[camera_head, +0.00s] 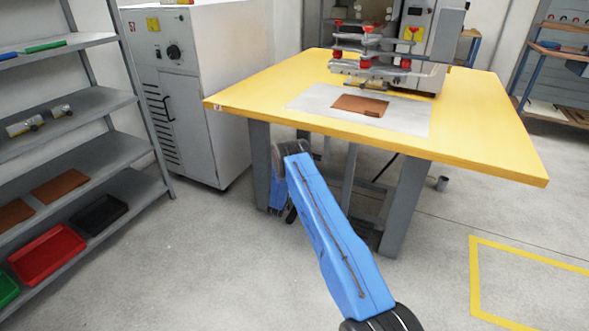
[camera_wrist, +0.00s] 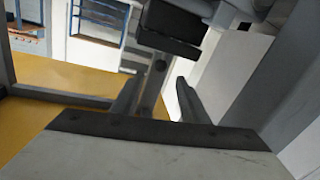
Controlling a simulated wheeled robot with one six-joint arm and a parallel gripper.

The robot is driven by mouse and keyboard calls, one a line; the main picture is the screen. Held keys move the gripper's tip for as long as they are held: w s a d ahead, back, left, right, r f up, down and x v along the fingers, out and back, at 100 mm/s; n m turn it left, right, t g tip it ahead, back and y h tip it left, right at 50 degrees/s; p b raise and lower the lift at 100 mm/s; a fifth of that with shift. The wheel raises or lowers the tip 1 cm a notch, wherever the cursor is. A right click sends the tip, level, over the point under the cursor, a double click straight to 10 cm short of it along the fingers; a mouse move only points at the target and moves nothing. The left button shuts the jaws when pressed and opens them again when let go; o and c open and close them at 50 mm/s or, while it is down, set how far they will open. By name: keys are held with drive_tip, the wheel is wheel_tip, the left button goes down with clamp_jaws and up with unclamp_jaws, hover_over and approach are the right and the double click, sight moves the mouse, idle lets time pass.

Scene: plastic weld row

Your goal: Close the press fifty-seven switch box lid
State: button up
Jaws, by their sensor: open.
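My gripper shows in the wrist view (camera_wrist: 158,98) with two grey fingers apart and a gap between them. In the head view my blue arm reaches forward to the front left leg of the table, and the gripper itself is not clear there. A dark block (camera_wrist: 168,32) and a narrow grey upright part (camera_wrist: 152,82) show beyond and between the fingers. I cannot tell whether these belong to the switch box, and I see no contact. The press (camera_head: 385,55) stands on the yellow table (camera_head: 470,130). I cannot make out its switch box or lid for certain.
A pale cabinet (camera_head: 185,100) marked 57 with a dark knob stands left of the table. Shelves (camera_head: 75,110) with trays line the left edge. A brown sheet (camera_head: 358,104) lies on a pale mat (camera_head: 305,98). Grey floor is open at right, around a yellow line.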

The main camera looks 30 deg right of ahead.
drive_tip(key=x, duration=0.9)
drive_tip(key=shift+w+d, duration=0.25)
drive_tip(key=shift+w, duration=0.05)
clamp_jaws()
